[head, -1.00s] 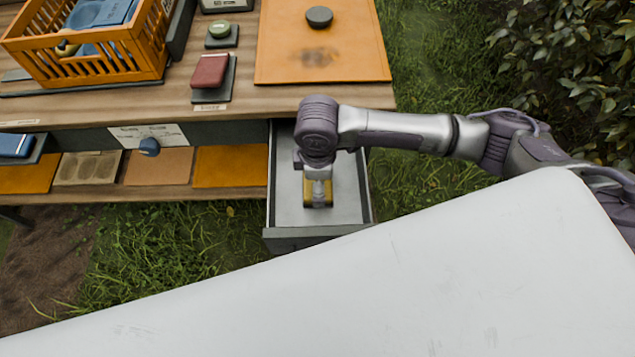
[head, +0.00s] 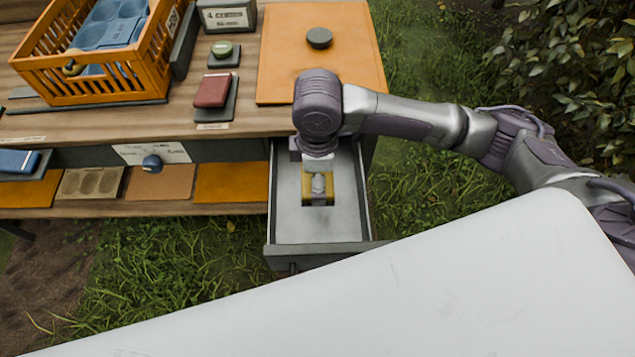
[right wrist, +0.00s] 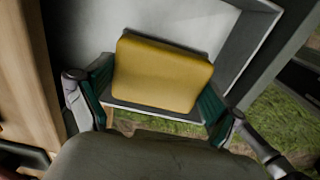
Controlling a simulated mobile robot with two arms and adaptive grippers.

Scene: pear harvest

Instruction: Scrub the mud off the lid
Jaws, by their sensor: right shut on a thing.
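A flat orange lid (head: 350,55) with a dark round knob (head: 319,38) lies on the wooden table at the top centre of the head view. My right arm now covers the part of it nearest the front. A yellow sponge-like block (right wrist: 160,78) is between the fingers of my right gripper (right wrist: 157,92), which is shut on it. In the head view the right gripper (head: 318,184) is over the pulled-out grey drawer (head: 312,228), with yellow showing on both sides. I cannot tell whether the block touches the drawer floor. My left gripper is not in view.
The drawer's walls stand around the gripper. An orange crate (head: 110,83), a red block (head: 212,89) and a green round piece (head: 222,48) are on the table to the left. A shelf with orange panels (head: 230,183) is below. Grass lies right of the table.

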